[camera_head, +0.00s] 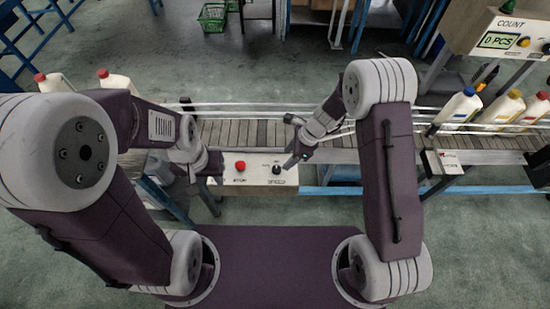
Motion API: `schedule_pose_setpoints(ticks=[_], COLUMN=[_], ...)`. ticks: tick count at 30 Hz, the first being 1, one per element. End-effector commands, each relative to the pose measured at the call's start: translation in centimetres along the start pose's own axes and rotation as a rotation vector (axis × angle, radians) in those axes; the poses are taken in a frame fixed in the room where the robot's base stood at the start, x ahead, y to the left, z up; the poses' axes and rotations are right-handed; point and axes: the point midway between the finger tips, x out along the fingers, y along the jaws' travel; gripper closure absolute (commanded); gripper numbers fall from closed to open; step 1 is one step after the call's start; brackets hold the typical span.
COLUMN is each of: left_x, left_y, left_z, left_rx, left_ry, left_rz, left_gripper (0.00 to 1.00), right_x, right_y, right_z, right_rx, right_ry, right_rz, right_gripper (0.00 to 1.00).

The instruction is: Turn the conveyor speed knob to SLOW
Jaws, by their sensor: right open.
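The black speed knob (277,169) sits on the right part of a white control box (258,175) at the conveyor's near edge. Its pointer setting is too small to read. A red button (240,165) is on the same box, left of the knob. My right gripper (290,141) is open and empty, above and slightly right of the knob, with one finger close to it; I cannot tell whether they touch. My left gripper (208,168) is beside the box's left end; its fingers are too unclear to judge.
The slatted conveyor (250,132) with metal rails runs across behind the box. Red-capped bottles (117,80) stand at left, and bottles with blue, yellow and red caps (460,107) at right. A COUNT panel (505,35) is at upper right.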

Motion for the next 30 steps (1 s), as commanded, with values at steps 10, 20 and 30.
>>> schedule_pose_setpoints(ticks=[10,20,30], left_x=[-0.1,-0.6,-0.5], left_y=[0.0,0.0,0.0], left_z=[0.0,-0.1,-0.1], left_rx=[0.000,0.000,0.000], left_ry=[0.000,0.000,0.000], left_rz=[0.000,0.000,0.000], left_gripper=[0.64,0.64,0.64], right_x=[4.0,8.8,9.1], right_y=[0.1,0.0,0.0], right_z=[0.0,0.0,0.0], right_rx=[-0.001,-0.002,-0.003], right_ry=[0.001,0.001,0.000], right_rz=[0.004,0.000,-0.001], right_gripper=[0.47,0.47,0.67])
